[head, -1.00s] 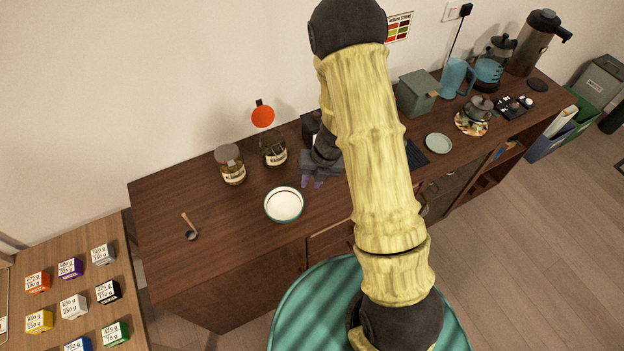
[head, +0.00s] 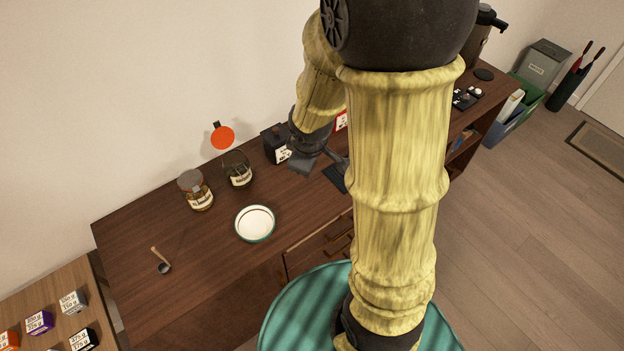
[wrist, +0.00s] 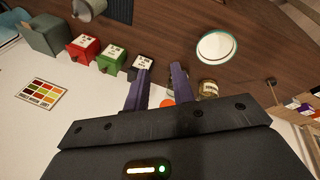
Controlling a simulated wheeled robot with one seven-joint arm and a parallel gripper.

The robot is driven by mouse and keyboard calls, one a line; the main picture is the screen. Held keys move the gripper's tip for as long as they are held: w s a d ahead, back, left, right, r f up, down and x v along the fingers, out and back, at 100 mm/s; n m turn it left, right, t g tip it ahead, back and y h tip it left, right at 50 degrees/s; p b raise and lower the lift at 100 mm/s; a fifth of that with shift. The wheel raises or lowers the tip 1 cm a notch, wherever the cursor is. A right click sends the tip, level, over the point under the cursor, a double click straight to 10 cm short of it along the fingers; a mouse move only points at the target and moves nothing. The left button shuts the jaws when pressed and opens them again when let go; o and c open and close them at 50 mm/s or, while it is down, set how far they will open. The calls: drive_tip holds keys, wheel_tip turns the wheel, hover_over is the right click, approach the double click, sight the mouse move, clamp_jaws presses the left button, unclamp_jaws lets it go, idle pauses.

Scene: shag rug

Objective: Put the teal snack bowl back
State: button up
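The teal snack bowl (head: 255,223), white inside with a teal outer rim, sits upright on the dark wooden sideboard (head: 205,265) near its front edge. It also shows in the wrist view (wrist: 216,46), to the right of my fingers and apart from them. My gripper (head: 303,165) is above the sideboard, to the right of and behind the bowl in the head view. In the wrist view its two purple fingers (wrist: 160,68) are apart with nothing held between them. Its fingertips are not clear in the head view.
Two labelled jars (head: 197,190) (head: 238,170) stand behind the bowl, near an orange disc (head: 222,138). A spoon-like scoop (head: 161,261) lies left. Red (wrist: 83,48), green (wrist: 109,58) and black (wrist: 142,66) boxes stand along the wall. The sideboard around the bowl is clear.

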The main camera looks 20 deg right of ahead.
drive_tip(key=s+a+r+m+g+y, duration=0.1)
drive_tip(key=s+a+r+m, duration=0.1)
drive_tip(key=s+m, duration=0.6)
drive_tip(key=shift+r+m, duration=0.5)
drive_tip(key=shift+m, duration=0.1)
idle(0.3)
